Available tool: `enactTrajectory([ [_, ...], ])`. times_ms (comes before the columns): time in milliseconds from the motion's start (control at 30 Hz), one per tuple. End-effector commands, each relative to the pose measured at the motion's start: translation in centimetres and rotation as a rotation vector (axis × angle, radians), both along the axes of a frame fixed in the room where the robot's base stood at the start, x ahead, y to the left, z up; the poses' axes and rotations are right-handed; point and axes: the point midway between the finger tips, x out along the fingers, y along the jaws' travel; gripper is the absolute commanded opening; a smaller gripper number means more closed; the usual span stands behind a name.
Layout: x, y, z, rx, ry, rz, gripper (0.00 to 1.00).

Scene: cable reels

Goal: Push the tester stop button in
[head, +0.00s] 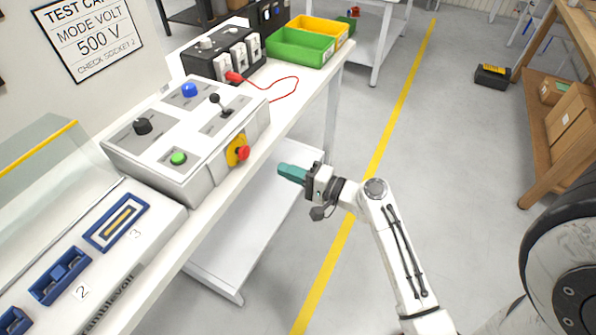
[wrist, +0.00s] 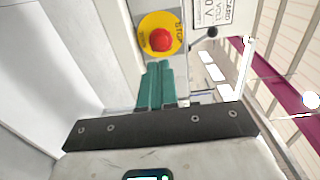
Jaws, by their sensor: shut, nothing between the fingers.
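The stop button (head: 243,153) is a red mushroom head on a yellow disc, on the front side of the grey-white tester box (head: 190,140). It also shows in the wrist view, where the red head (wrist: 161,40) sits on the yellow disc marked STOP. My gripper (head: 281,170) has teal fingers, shut with nothing between them. It is in front of the box, to the right of and a little below the button in the head view, with a gap between. In the wrist view the fingertips (wrist: 158,66) point towards the button, just below its head in the picture.
The box top carries a blue knob (head: 190,90), a black knob (head: 142,126), a green button (head: 178,158) and a lever (head: 222,104). A socket block (head: 224,62) with a red lead and green and yellow bins (head: 302,46) stand behind. The floor around my arm is clear.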

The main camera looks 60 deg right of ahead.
Motion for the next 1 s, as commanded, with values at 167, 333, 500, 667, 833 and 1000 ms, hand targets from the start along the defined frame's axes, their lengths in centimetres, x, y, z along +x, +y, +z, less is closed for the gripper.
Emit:
enactTrajectory([
  [167,3.7,0.1,0.3,0.001,-0.001,0.002,0.00],
  [333,6.6,0.3,0.3,0.001,-0.001,0.002,0.00],
  [500,8.3,0.3,0.1,0.000,0.000,0.000,0.00],
  [667,8.9,0.3,0.0,0.000,0.001,0.001,0.00],
  [833,8.9,0.3,-0.1,0.000,0.001,0.001,0.00],
  [1000,9.0,0.3,-0.1,-0.001,0.000,0.001,0.00],
])
